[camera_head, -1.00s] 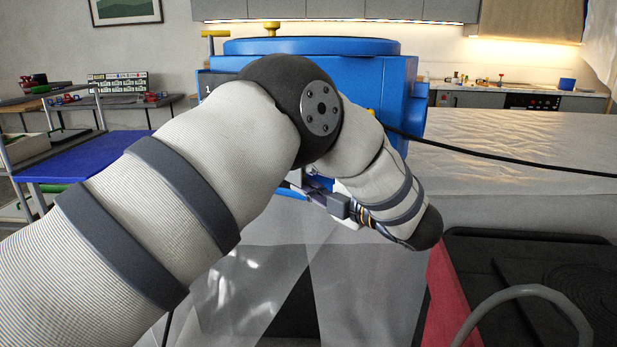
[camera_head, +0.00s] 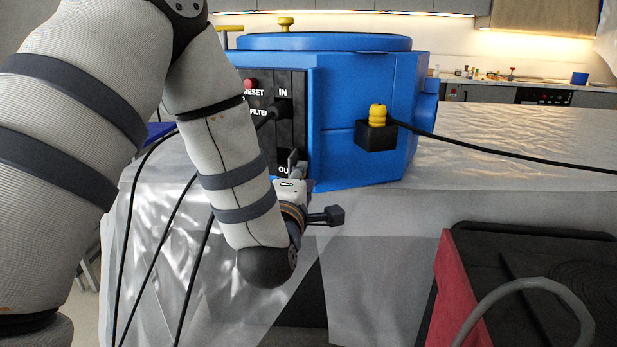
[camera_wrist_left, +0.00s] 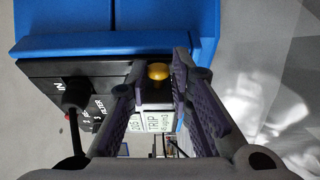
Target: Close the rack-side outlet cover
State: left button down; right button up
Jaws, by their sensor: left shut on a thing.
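A blue machine (camera_head: 365,80) has a black front panel (camera_head: 263,88) with RESET, FILTER, IN and OUT lettering. The outlet cover (camera_head: 292,157) seems to be the small dark flap low on the panel beside the OUT lettering. My left gripper (camera_head: 297,170) is at this flap and is shut on it, though the wrist and forearm hide much of the contact. In the left wrist view, my left gripper's fingers (camera_wrist_left: 155,68) stand either side of a yellow knob (camera_wrist_left: 158,71) at the panel. My right gripper is not in view.
A black cable (camera_head: 500,151) runs right from a yellow plug (camera_head: 377,114) on the machine's side. A sheet-covered surface (camera_head: 520,140) lies at right. A dark tray (camera_head: 535,285) with a red side and a grey hose (camera_head: 530,288) stands at lower right.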

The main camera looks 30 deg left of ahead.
pick_arm(q)
jog(key=shift+s+a+r+m+g+h+b, duration=0.2)
jog(key=shift+a+m+g+h, duration=0.8)
jog(key=shift+m+h, duration=2.05)
jog(key=shift+s+a+f+m+g+h+b, duration=0.1)
jog(key=shift+a+m+g+h+b, duration=0.4)
jog(key=shift+a+m+h, duration=2.35)
jog(key=shift+s+d+r+m+g+h+b, duration=0.1)
jog(key=shift+d+m+g+h, duration=0.75)
jog(key=shift+h, duration=3.95)
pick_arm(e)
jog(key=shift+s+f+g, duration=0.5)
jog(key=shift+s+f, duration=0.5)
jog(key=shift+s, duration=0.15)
pick_arm(q)
jog(key=shift+a+m, duration=0.45)
jog(key=shift+m, duration=0.5)
jog(key=shift+r, duration=0.1)
jog(key=c, duration=1.5)
grip_release()
jog(key=shift+d, duration=0.1)
